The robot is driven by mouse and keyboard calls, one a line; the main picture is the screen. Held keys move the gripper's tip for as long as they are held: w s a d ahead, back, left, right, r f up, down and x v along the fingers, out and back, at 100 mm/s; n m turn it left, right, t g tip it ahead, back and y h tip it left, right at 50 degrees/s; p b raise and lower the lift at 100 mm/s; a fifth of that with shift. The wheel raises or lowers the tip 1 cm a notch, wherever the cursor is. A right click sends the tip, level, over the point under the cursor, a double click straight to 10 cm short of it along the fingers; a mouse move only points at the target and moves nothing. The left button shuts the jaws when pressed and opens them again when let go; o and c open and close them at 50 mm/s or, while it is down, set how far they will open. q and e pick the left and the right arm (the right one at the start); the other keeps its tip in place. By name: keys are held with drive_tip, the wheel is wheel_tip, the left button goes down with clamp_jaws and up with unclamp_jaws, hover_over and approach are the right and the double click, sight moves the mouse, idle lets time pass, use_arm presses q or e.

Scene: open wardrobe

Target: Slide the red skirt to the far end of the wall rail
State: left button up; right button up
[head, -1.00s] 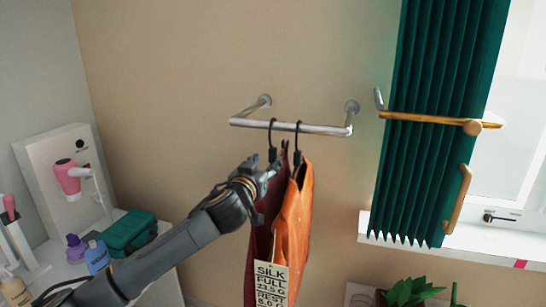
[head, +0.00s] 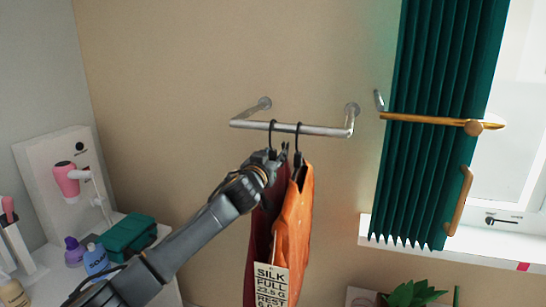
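The silver wall rail (head: 320,130) is fixed to the beige wall. Two garments hang from it on black hooks near its middle. The dark red skirt (head: 262,222) hangs on the left, partly hidden behind my arm and the orange garment. The orange garment (head: 295,225) hangs close on its right, with a printed tag (head: 270,284) in front. My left gripper (head: 279,155) is at the top of the red skirt, just below its hook. Its fingers overlap the hanger there, and I cannot tell whether they are closed on it. My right gripper is out of view.
A green pleated curtain (head: 430,130) with a brass bar (head: 430,119) hangs to the right, before a window. The rail is bare on both sides of the hangers.

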use_arm(q)
drive_tip(key=shift+r, duration=0.1)
clamp_jaws()
drive_tip(key=w+a+p, duration=0.2)
drive_tip(key=a+p, duration=0.1)
drive_tip(key=a, duration=0.3)
drive_tip(key=shift+a, duration=0.15)
drive_tip(key=shift+o, duration=2.1)
unclamp_jaws()
drive_tip(key=shift+a, duration=0.15)
drive_tip(key=shift+f, duration=0.2)
drive_tip(key=v, duration=1.2)
